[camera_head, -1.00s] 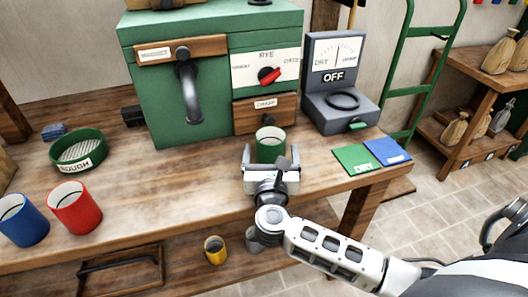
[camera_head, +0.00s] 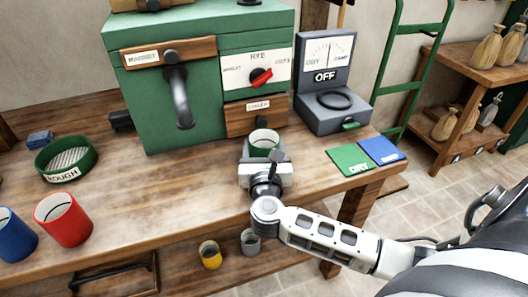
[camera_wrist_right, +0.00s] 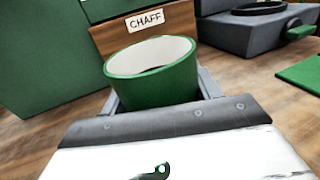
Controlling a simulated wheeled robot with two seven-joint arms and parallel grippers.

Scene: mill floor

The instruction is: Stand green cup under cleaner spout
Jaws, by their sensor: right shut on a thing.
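The green cup (camera_head: 264,143), white inside, is upright in my right gripper (camera_head: 264,160). The gripper is shut on it, with a finger on each side. In the right wrist view the green cup (camera_wrist_right: 155,75) is just in front of the wooden CHAFF drawer (camera_wrist_right: 145,28); I cannot tell whether its base touches the bench. The green cleaner (camera_head: 165,105) stands behind it, with a wooden MAGNET panel and a RYE dial. A dark curved tube (camera_head: 181,98), apparently the spout, hangs on its front, left of the cup. My left gripper is out of view.
A blue cup (camera_head: 15,238), a red cup (camera_head: 62,222) and a ROUGH sieve (camera_head: 66,160) are on the bench at left. A grey DRY/DAMP meter (camera_head: 330,105), reading OFF, and green (camera_head: 350,161) and blue (camera_head: 382,150) mats are at right. Bench below the tube is clear.

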